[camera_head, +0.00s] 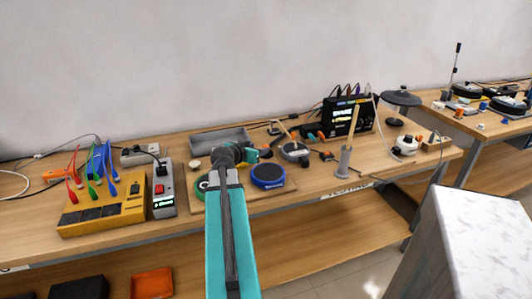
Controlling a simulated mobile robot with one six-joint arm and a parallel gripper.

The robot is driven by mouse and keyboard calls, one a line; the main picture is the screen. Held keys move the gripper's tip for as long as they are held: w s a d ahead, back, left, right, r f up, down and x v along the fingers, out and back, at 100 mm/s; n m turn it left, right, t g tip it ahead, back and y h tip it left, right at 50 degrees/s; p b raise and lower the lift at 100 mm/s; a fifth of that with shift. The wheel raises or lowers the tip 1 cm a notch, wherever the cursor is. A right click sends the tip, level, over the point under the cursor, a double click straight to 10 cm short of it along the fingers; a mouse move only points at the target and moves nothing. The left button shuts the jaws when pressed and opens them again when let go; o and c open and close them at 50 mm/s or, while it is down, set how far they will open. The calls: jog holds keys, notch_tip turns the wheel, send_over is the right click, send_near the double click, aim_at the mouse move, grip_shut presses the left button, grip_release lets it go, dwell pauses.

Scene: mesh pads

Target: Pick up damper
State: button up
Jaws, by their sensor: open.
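I cannot single out the damper for certain. A blue round pad (268,177) with a dark rim lies on a wooden board (290,191) on the bench. A green-rimmed round piece (201,184) lies on the left of the same board, partly hidden behind my arm. My gripper (252,154) is over the back part of the board, above and left of the blue pad. It is open, and I see nothing held. Its fingers are small and partly hidden by my wrist. My teal arm link covers the middle of the board.
A grey tray (205,140) lies behind my gripper. A yellow box (100,207) with coloured leads and a grey switch unit (163,193) stand left. A grey holder with an upright wooden stick (345,158), a black instrument (347,117) and a white-marbled block (478,245) are right.

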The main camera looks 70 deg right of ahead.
aim_at(266, 146)
jog(key=shift+d+f, duration=0.2)
jog(key=shift+d, duration=0.35)
jog(key=shift+p+x, duration=0.7)
jog(key=shift+x, duration=1.95)
jog(key=shift+s, duration=0.1)
grip_shut()
jog(key=shift+r, duration=0.15)
